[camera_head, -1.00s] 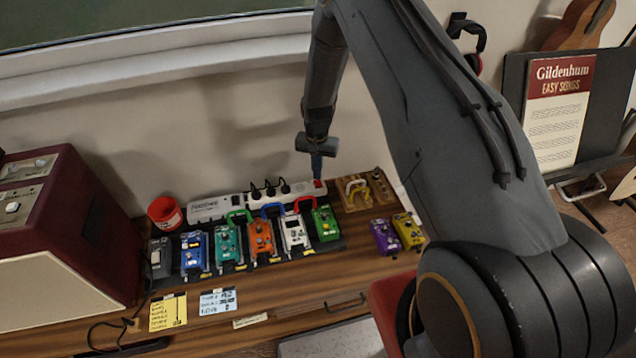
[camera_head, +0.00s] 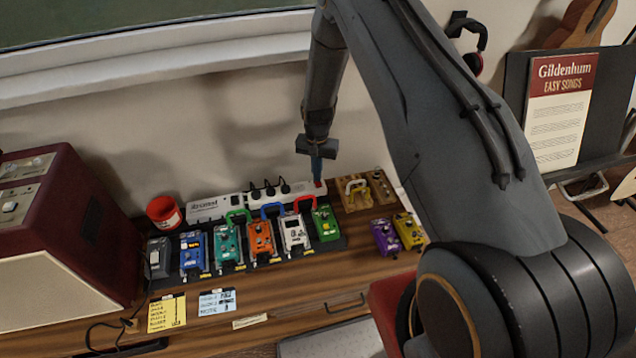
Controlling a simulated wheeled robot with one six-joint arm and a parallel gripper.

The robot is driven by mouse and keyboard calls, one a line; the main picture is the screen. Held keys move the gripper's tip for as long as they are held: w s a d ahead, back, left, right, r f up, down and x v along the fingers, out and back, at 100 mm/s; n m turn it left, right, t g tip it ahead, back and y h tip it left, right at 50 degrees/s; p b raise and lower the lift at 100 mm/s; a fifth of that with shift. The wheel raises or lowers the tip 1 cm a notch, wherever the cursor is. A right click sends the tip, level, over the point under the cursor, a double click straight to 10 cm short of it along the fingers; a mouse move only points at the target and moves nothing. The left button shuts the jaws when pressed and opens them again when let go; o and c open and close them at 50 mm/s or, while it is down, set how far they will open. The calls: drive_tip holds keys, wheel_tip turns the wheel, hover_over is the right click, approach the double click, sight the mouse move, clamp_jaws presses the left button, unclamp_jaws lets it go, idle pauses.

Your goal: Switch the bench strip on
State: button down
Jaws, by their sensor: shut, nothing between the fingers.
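The white bench strip (camera_head: 228,203) lies along the back of the bench against the wall, with several black plugs in it. A red switch (camera_head: 320,184) sits at its right end, and the fingers partly cover it. My gripper (camera_head: 317,181) points straight down at that end, shut and empty, with its fingertips at the switch. I cannot tell whether the tips touch the switch or which way it is set.
A row of coloured pedals (camera_head: 260,238) stands just in front of the strip. Purple and yellow pedals (camera_head: 385,237) stand front right. A large amplifier (camera_head: 75,220) fills the left.

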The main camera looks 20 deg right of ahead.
drive_tip(key=shift+f, duration=0.15)
wheel_tip(320, 180, up, 7)
drive_tip(key=p, duration=0.2)
drive_tip(key=shift+p, duration=0.4)
idle(0.4)
idle(0.4)
drive_tip(key=s+r+n+b, duration=0.1)
drive_tip(key=s+r, duration=0.4)
drive_tip(key=r, duration=0.3)
drive_tip(key=s+r+n, duration=0.2)
drive_tip(key=s+r, duration=0.3)
drive_tip(key=r, duration=0.3)
drive_tip(key=s+r+n, duration=0.1)
drive_tip(key=s+r, duration=0.2)
drive_tip(key=s, duration=0.3)
drive_tip(key=s+r+n+t+b, duration=0.1)
drive_tip(key=s+r, duration=0.2)
drive_tip(key=s, duration=0.3)
drive_tip(key=s+r+n, duration=0.1)
drive_tip(key=s+r, duration=0.1)
drive_tip(key=s, duration=0.4)
drive_tip(key=shift+r+b, duration=0.35)
drive_tip(key=shift+r, duration=0.05)
